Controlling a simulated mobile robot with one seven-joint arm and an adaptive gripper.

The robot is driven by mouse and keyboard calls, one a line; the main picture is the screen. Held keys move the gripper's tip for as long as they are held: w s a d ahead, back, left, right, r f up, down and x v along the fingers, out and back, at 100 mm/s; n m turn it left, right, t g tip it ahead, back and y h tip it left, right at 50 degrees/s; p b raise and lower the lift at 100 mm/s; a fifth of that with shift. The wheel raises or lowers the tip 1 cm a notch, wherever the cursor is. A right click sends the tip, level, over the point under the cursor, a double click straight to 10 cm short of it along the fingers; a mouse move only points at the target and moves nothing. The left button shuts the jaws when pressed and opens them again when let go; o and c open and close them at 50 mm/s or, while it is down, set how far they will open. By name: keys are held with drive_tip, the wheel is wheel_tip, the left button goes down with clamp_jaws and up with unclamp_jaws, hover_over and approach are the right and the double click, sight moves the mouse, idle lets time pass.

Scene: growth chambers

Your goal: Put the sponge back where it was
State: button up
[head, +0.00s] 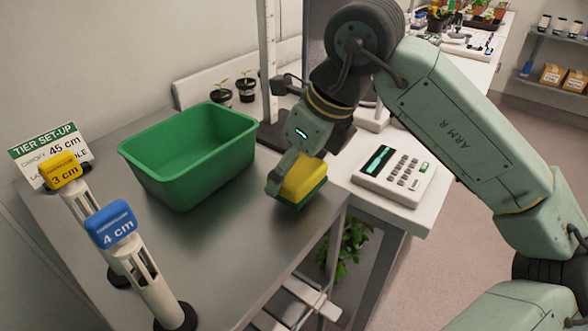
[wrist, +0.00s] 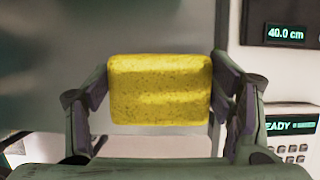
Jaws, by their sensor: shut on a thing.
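The sponge (head: 305,180) is yellow with a green layer on its underside. My gripper (head: 289,187) is shut on it near the right edge of the grey metal table (head: 225,240). In the wrist view the sponge (wrist: 160,90) sits between the two fingers of my gripper (wrist: 160,100), one at each side. The head view does not clearly show whether the sponge touches the table top. No mark of its earlier place can be made out.
A green tub (head: 165,170) stands left of my gripper. Two labelled posts, with a yellow 3 cm block (head: 61,170) and a blue 4 cm block (head: 111,224), stand at the left. A keypad device (head: 394,175) is on the white bench at right. The table's front middle is clear.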

drive_tip(key=shift+f, duration=1)
drive_tip(key=o, duration=1.1)
drive_tip(key=shift+r, duration=0.1)
drive_tip(key=shift+r, duration=0.25)
drive_tip(key=b+v, duration=0.1)
drive_tip(key=v, duration=1.1)
